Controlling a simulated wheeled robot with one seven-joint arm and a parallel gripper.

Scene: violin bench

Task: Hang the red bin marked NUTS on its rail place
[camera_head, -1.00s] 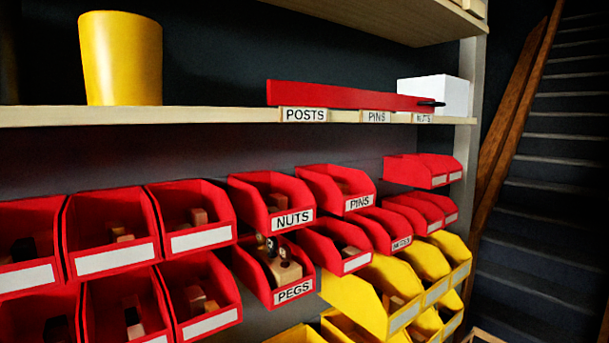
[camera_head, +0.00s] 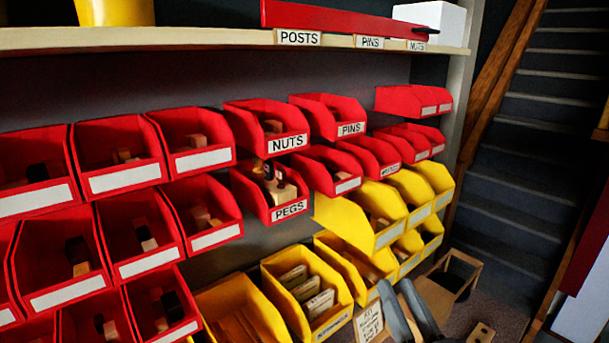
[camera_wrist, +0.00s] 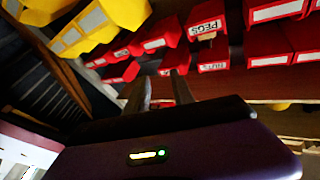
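The red bin marked NUTS (camera_head: 268,128) hangs in the upper row of red bins in the head view, left of the red bin marked PINS (camera_head: 332,117) and above the red bin marked PEGS (camera_head: 270,192). Small wooden pieces show inside it. It also appears upside down in the wrist view (camera_wrist: 211,58), below PEGS. My gripper (camera_head: 394,284) shows as two grey fingers at the bottom of the head view, below and right of the NUTS bin. In the wrist view the fingers (camera_wrist: 158,76) stand apart with nothing between them.
A shelf (camera_head: 150,38) above the bins carries POSTS, PINS and NUTS labels, a red bar (camera_head: 340,20), a yellow cup (camera_head: 115,10) and a white box (camera_head: 440,20). Yellow bins (camera_head: 305,290) hang below. Stairs (camera_head: 525,170) lie right. A wooden crate (camera_head: 455,275) stands near the floor.

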